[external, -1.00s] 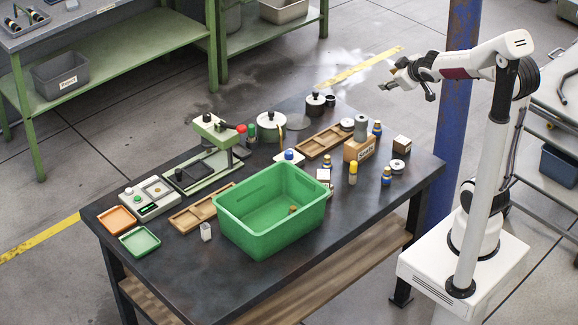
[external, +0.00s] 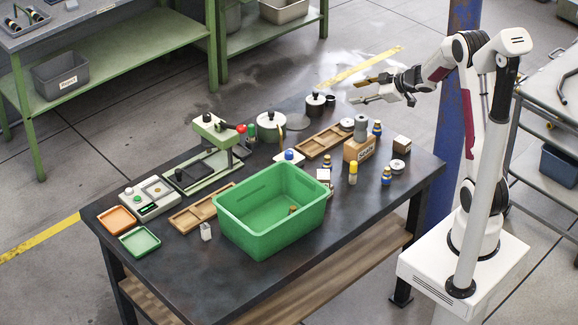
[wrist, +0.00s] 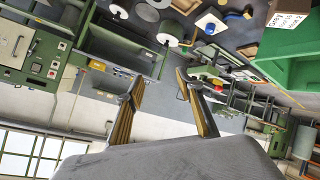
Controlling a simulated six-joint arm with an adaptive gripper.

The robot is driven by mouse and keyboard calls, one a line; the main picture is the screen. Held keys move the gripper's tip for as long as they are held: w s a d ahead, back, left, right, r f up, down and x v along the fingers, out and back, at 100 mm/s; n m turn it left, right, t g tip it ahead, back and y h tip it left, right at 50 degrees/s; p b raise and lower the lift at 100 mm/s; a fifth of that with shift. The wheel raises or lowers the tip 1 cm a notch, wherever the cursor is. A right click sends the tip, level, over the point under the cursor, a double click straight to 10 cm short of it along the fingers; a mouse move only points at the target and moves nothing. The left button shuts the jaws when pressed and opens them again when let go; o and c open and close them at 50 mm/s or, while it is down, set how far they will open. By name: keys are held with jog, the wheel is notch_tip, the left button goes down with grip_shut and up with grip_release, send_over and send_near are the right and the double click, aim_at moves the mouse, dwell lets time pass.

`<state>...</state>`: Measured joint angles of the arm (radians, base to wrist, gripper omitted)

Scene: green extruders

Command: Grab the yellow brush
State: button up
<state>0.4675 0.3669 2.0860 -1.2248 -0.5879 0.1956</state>
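A small upright item with a yellow top and pale lower part (external: 353,172) stands on the dark table, right of the green bin; it looks like the yellow brush, though its bristles are too small to make out. My gripper (external: 368,89) is open and empty, in the air above the far right end of the table, well away from that item. In the wrist view my gripper's two fingers (wrist: 160,77) are spread apart with nothing between them. I cannot pick out the brush in the wrist view.
The green bin (external: 240,223) fills the table's near middle. A labelled cardboard box (external: 359,148) with grey cylinders on it stands just behind the yellow item. Blue-banded bottles (external: 386,176) stand nearby. A wooden tray (external: 318,143) lies behind. The near right tabletop is clear.

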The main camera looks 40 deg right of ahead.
jog(key=f+y, duration=0.1)
jog(key=f, duration=0.2)
jog(key=s+f+n+g+y, duration=0.1)
jog(key=f+y, duration=0.1)
jog(key=f, duration=0.2)
jog(key=s+a+f+y, duration=0.1)
jog(key=f, duration=0.3)
jog(key=shift+s+f+n+g, duration=0.25)
jog(key=shift+n+g, duration=0.05)
jog(key=shift+n, duration=0.1)
jog(key=g+y, duration=0.2)
jog(key=y, duration=0.3)
send_near(352, 170)
jog(key=shift+w+a+f, duration=0.25)
jog(key=shift+w+f, duration=0.2)
jog(key=shift+w, duration=0.05)
jog(key=shift+w+a+f, duration=0.25)
jog(key=shift+w+f, duration=0.2)
jog(key=shift+s+f, duration=0.25)
jog(key=shift+s, duration=0.05)
jog(key=shift+x, duration=1.35)
jog(key=shift+w+a, duration=0.1)
jog(key=shift+w+x, duration=0.15)
jog(key=shift+x, duration=1.1)
jog(key=shift+w+x, duration=0.2)
jog(key=shift+x, duration=1)
jog(key=shift+r, duration=0.2)
grip_shut()
